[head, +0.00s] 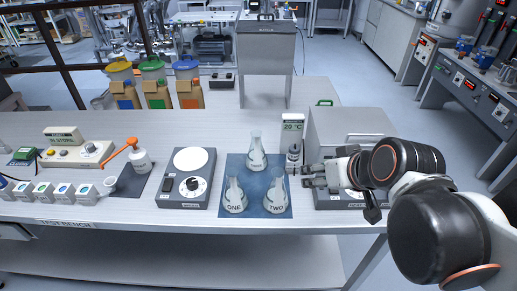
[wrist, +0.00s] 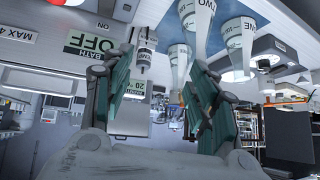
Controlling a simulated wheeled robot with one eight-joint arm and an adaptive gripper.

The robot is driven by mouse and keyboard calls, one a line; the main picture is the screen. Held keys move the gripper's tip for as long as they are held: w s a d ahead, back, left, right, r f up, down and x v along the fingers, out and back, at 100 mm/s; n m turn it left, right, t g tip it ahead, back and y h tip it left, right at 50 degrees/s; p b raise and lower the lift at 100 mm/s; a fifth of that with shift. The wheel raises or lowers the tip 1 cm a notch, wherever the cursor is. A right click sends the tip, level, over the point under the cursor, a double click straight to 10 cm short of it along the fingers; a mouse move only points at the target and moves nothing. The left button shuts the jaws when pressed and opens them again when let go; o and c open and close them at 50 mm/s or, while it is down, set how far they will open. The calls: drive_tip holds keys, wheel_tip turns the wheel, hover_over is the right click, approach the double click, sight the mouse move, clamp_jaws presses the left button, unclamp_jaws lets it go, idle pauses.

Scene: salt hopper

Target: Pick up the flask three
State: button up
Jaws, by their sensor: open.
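Flask three (head: 257,158) is a clear conical flask standing upright at the back of a blue mat (head: 248,210). Flask one (head: 234,197) and flask two (head: 276,197) stand in front of it. My gripper (head: 300,175) is at the mat's right edge, right of flask three and apart from it, with nothing in its jaws. The wrist view is upside down; it shows the open fingers with green pads (wrist: 160,85), flask two (wrist: 200,22) and flask one (wrist: 238,35). A smaller flask shape beyond (wrist: 178,62) appears to be flask three.
A small bottle (head: 293,153) stands close behind my gripper, before a 20 °C display (head: 292,126). A grey bath box (head: 350,130) is at right. A round-topped plate device (head: 188,175) stands left of the mat. Coloured-lid containers (head: 154,75) are at back left.

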sight(259, 138)
drive_tip(key=w+a+f+n+t+y+b, duration=0.1)
drive_tip(key=w+a+f, duration=0.1)
drive_tip(key=w+a, duration=0.2)
drive_tip(key=w+a+f+n+t+y+b, duration=0.1)
drive_tip(key=w+a, duration=0.4)
drive_tip(key=w, duration=0.6)
drive_tip(key=w+a+f+n+t+y+b, duration=0.1)
drive_tip(key=w+a+f, duration=0.3)
drive_tip(key=w, duration=0.4)
drive_tip(key=shift+a+f+n+y+b, duration=0.4)
drive_tip(key=shift+a+n+y, duration=0.15)
drive_tip(key=shift+y, duration=0.35)
drive_tip(key=shift+w+a, duration=0.3)
drive_tip(key=shift+w, duration=0.2)
drive_tip(key=shift+s, duration=0.1)
drive_tip(key=shift+c, duration=0.3)
clamp_jaws()
